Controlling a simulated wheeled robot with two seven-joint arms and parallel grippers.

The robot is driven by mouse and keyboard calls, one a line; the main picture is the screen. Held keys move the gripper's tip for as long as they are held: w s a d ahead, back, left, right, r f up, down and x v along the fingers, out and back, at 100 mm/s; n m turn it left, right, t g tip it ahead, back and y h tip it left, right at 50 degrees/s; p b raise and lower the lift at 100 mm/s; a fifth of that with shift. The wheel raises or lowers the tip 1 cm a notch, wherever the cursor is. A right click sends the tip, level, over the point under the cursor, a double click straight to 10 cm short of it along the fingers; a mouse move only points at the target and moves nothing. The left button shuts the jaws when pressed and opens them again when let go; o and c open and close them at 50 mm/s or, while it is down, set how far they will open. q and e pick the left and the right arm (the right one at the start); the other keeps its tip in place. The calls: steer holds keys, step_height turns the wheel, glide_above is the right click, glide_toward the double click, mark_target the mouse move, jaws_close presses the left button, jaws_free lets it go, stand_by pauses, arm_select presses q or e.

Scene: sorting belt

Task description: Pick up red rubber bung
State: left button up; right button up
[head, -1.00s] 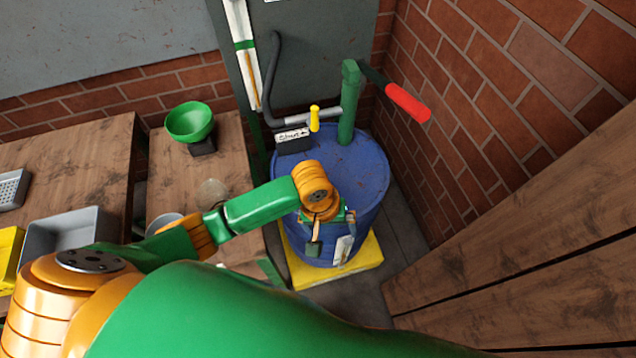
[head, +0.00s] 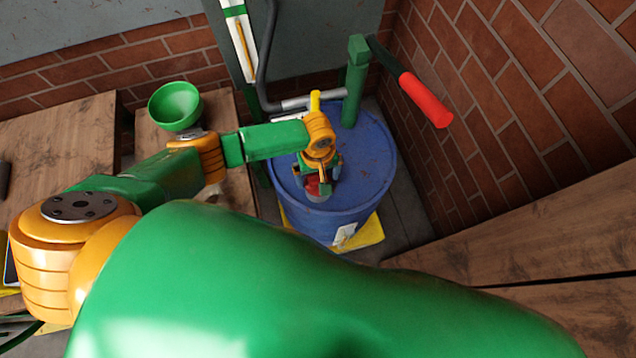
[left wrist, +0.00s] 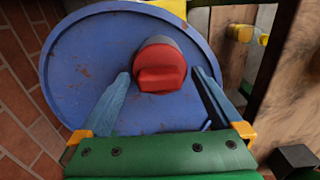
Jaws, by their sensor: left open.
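The red rubber bung (left wrist: 160,68) sits on the rusty top of the blue drum (left wrist: 85,65) in the left wrist view. In the head view the bung (head: 312,186) is partly hidden by my left gripper (head: 318,188). That gripper is over the near part of the drum top (head: 370,165). In the left wrist view my left gripper (left wrist: 162,76) is open, with one blue finger on each side of the bung and a gap at both sides. I cannot tell whether the fingertips reach down beside it. My right gripper is not in view.
A green pump post (head: 355,85) with a red handle (head: 426,99) stands on the drum's far side. A yellow base (head: 370,236) lies under the drum. A brick wall (head: 500,100) is close on the right. A green funnel (head: 175,106) stands on the bench.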

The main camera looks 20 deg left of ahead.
arm_select(q)
steer(key=shift+s+d+r, duration=0.1)
steer(key=shift+s+r, duration=0.05)
steer(key=shift+s, duration=0.05)
steer(key=c, duration=1.2)
steer(key=shift+w, duration=0.15)
jaws_close()
